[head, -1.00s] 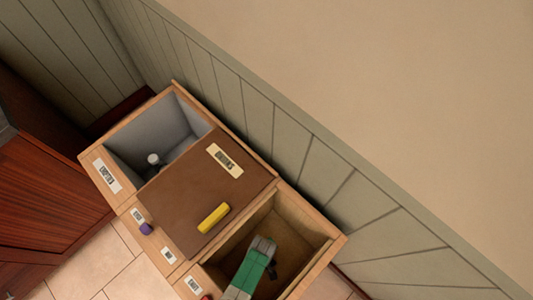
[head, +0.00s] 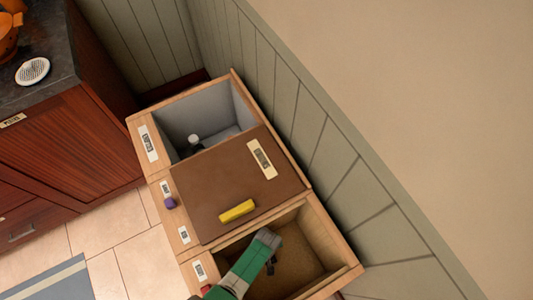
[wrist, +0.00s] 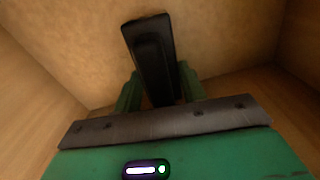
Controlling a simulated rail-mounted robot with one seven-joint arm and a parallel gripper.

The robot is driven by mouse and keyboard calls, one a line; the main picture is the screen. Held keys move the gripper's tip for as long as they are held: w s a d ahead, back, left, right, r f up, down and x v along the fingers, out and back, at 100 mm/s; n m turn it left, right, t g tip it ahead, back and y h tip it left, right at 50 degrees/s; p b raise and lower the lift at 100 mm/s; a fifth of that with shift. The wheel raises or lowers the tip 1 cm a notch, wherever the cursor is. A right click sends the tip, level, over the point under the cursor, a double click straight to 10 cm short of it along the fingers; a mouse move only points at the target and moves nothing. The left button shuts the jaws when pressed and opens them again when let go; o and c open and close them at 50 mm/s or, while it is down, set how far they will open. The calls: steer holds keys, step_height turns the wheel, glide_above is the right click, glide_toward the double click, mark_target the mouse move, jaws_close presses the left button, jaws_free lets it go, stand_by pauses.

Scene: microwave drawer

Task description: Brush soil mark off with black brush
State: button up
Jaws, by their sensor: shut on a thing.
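My green gripper (head: 268,250) reaches down into the open wooden compartment (head: 343,268) at the front right of the unit. In the wrist view my gripper (wrist: 159,90) is shut on the black brush (wrist: 150,45), a dark elongated block between its two green fingers. The brush shows only as a small dark shape (head: 271,266) in the head view, near the brown compartment floor. I cannot tell whether it touches the floor. I cannot make out a distinct soil mark in either view.
A brown panel (head: 205,190) beside the compartment bears a yellow block (head: 237,211) and a label plate (head: 262,159). A grey-lined compartment (head: 180,122) behind holds a small white-topped item (head: 193,140). A panelled wall stands right; a dark-topped cabinet (head: 75,135) stands left.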

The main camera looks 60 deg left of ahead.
mark_target(276, 267)
steer(key=shift+d, duration=0.4)
steer(key=d+p, duration=0.1)
steer(key=d, duration=0.2)
steer(key=shift+d+f, duration=0.15)
steer(key=shift+d, duration=1.85)
step_height(276, 267, up, 6)
steer(key=p, duration=0.6)
steer(key=shift+d, duration=0.15)
steer(key=shift+r+p, duration=1.45)
steer(key=shift+r, duration=0.1)
